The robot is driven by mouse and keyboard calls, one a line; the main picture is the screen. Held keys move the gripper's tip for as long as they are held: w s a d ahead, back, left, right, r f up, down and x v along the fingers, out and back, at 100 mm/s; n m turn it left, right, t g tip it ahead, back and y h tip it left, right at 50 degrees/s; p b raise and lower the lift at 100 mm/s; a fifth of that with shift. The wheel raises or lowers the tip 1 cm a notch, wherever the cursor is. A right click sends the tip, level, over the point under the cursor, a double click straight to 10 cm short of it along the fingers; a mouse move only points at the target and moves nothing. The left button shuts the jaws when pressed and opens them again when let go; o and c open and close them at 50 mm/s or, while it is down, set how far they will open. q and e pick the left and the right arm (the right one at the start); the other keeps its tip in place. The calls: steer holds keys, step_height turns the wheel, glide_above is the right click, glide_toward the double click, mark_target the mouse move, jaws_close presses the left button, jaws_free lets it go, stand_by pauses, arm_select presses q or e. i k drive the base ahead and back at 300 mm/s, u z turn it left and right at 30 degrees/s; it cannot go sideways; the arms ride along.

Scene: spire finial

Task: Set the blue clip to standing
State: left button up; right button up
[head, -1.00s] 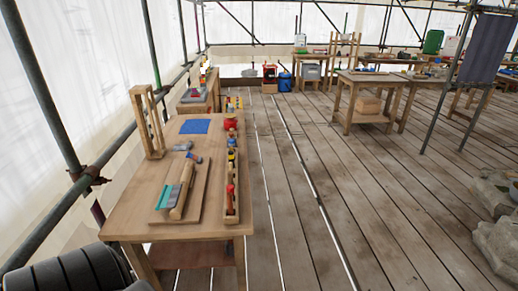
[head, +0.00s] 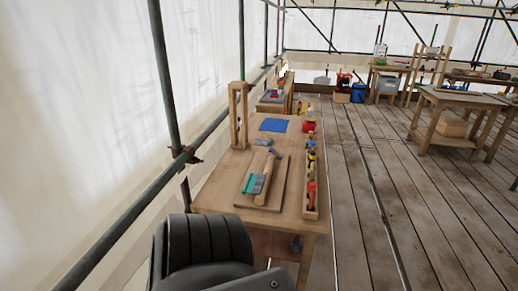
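A workbench (head: 218,196) stands ahead of me. I cannot pick out the blue clip for certain. A small blue-grey item (head: 264,142) lies near the middle of the bench, behind a wooden board (head: 279,190); it is too small to tell what it is or how it lies. On the board lie a teal-edged tool (head: 249,184) and a pale cylindrical piece (head: 266,178) with a blue end. Neither of my grippers is in view; only a dark part of my own body shows at the bottom.
A flat blue sheet (head: 274,125) lies toward the bench's far end. A long wooden rack (head: 310,206) of colourful tools runs along its right edge. A wooden frame (head: 239,115) stands at its left. Scaffold poles (head: 165,80) line the left.

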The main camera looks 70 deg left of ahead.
mark_target(271, 150)
steer(key=u, duration=0.05)
steer(key=k, duration=0.1)
steer(key=u, duration=0.85)
